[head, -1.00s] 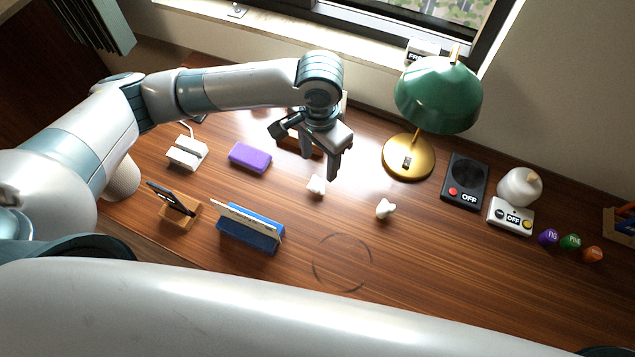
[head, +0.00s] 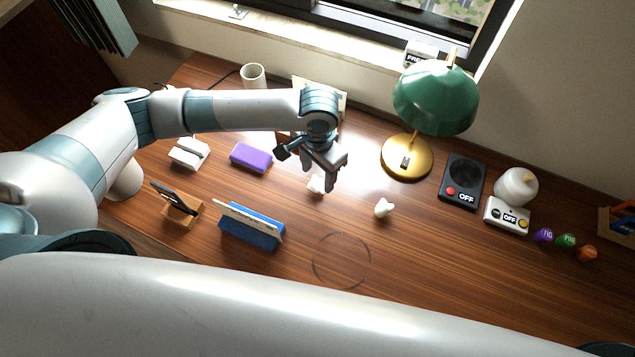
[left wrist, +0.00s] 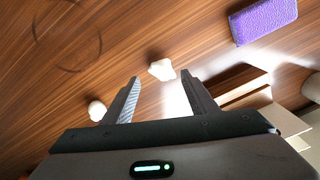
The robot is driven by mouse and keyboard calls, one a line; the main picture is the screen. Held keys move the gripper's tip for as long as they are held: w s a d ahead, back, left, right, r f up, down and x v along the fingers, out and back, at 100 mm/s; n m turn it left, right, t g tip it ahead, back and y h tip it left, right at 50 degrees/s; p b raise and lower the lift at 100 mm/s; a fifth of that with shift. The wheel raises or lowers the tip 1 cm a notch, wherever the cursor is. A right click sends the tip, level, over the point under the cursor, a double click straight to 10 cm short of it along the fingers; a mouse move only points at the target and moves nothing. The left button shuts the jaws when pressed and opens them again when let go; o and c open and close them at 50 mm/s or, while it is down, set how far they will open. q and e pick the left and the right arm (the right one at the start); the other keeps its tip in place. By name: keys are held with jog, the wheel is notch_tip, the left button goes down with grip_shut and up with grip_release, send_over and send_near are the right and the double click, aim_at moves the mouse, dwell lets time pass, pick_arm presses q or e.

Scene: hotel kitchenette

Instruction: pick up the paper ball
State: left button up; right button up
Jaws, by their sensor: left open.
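Two small white crumpled lumps lie on the wooden desk. One paper ball (head: 315,187) is partly hidden by my left gripper (head: 319,178) in the head view. In the left wrist view this ball (left wrist: 161,70) shows just beyond and between the open fingertips of my left gripper (left wrist: 160,77), with nothing held. The second white lump (head: 384,208) lies to the right in the head view. It also shows left of the fingers in the left wrist view (left wrist: 97,110). I cannot tell the two lumps apart by kind. My right gripper is out of view.
A purple block (head: 251,157) and a blue holder with a card (head: 250,228) lie left of the gripper. A green lamp (head: 435,97) with a gold base stands right. A black OFF device (head: 462,180) is farther right. The front middle of the desk (head: 400,265) is clear.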

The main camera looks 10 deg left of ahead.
aim_at(317, 182)
pick_arm(q)
jog(key=shift+w+a+f+p, duration=0.15)
jog(key=shift+f+p, duration=0.2)
jog(key=shift+f, duration=1.3)
jog(key=c, duration=1.2)
